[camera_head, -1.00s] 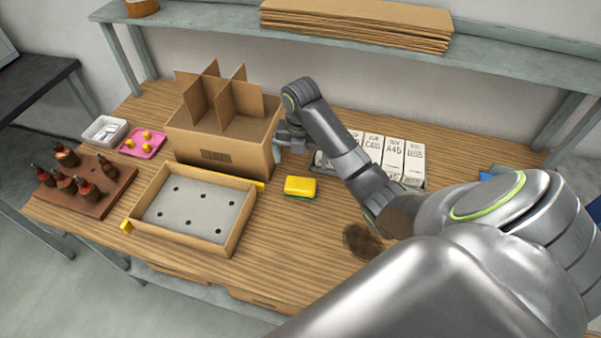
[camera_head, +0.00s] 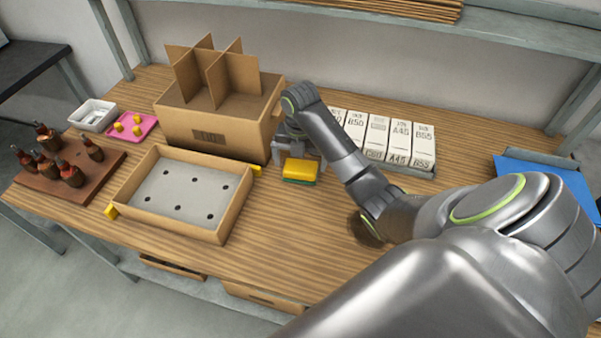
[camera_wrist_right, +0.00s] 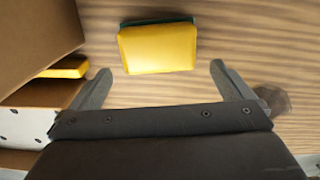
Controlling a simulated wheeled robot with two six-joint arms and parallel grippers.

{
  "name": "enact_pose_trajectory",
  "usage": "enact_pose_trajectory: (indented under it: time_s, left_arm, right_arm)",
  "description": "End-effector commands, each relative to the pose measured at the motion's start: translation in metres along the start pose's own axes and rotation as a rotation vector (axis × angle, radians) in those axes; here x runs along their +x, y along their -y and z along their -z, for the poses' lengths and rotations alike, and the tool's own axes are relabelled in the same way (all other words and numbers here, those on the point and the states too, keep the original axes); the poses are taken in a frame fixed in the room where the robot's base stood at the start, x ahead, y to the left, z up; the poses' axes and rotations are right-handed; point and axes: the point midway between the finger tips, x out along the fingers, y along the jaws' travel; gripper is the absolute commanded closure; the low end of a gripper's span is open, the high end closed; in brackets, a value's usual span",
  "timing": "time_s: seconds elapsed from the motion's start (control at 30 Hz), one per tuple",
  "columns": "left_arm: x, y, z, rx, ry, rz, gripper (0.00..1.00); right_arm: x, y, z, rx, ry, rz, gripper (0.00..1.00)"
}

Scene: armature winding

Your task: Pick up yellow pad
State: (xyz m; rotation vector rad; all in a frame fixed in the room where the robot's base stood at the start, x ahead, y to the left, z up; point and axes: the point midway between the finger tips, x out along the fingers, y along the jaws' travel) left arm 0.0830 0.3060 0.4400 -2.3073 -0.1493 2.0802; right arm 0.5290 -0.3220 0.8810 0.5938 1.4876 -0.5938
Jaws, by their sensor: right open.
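The yellow pad (camera_head: 299,170) has a green underside and lies flat on the wooden table, right of the cardboard boxes. In the right wrist view the pad (camera_wrist_right: 157,48) lies just beyond the fingertips, roughly centred between them. My right gripper (camera_head: 297,157) is at the back of the pad in the head view, with its fingers spread. In the right wrist view the gripper (camera_wrist_right: 160,68) is open and empty. My left gripper is in neither view.
A divided cardboard box (camera_head: 215,135) stands close to the left of the right gripper. A shallow carton (camera_head: 236,212) with a holed grey insert is in front of it. White labelled boxes (camera_head: 400,143) stand to the right. The table front is clear.

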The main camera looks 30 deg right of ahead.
Motion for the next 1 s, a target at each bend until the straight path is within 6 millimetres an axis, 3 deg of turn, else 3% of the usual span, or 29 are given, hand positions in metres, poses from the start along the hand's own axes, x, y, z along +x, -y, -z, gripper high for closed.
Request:
enact_pose_trajectory:
  time_s: [0.07,0.23,0.5,0.8,1.0]
  left_arm:
    - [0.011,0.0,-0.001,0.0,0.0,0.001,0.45]
    - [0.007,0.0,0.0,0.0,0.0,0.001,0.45]
    - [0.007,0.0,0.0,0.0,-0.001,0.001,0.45]
    - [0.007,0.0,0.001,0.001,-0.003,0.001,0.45]
    - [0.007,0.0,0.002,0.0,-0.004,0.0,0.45]
  right_arm:
    - [0.014,0.0,0.003,0.0,-0.002,0.001,0.0]
    - [0.037,-0.001,0.006,0.001,-0.003,0.002,0.0]
    - [0.043,-0.001,0.005,-0.001,0.0,0.001,0.0]
    - [0.043,-0.001,0.005,0.0,0.0,0.001,0.37]
    - [0.043,-0.001,0.004,0.0,0.001,0.0,0.37]
